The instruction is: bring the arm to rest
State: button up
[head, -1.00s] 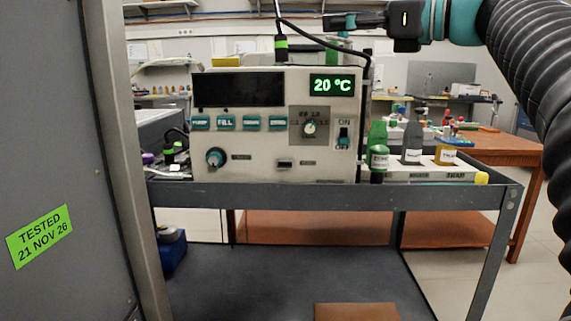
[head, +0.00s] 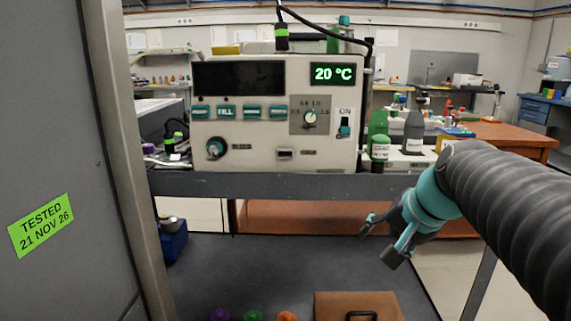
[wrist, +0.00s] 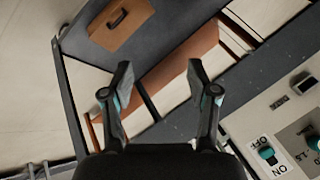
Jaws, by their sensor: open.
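My gripper (head: 378,240) is at the right of the head view, below and in front of the upper shelf's front edge, at the end of my bent arm. Its two dark fingers are spread, with nothing between them. In the wrist view my gripper (wrist: 158,82) also shows open and empty. Beyond its fingers lie the lower shelf, a brown case (wrist: 122,25) and the floor. My gripper appears to touch nothing.
A control box (head: 275,115) reading 20 °C stands on the cart's upper shelf (head: 270,185). Bottles, one green (head: 379,137) and one grey (head: 413,133), stand right of it. The lower shelf (head: 260,265) carries a brown case (head: 355,303). A grey panel (head: 55,130) fills the left.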

jog(key=s+a+f+n+h, duration=0.2)
jog(key=s+f+n, duration=0.5)
jog(key=s+f, duration=0.4)
jog(key=s, duration=0.4)
jog(key=shift+s+f+g+h, duration=0.2)
jog(key=shift+s+g+h, duration=0.1)
jog(key=shift+g, duration=0.1)
dwell(1.7)
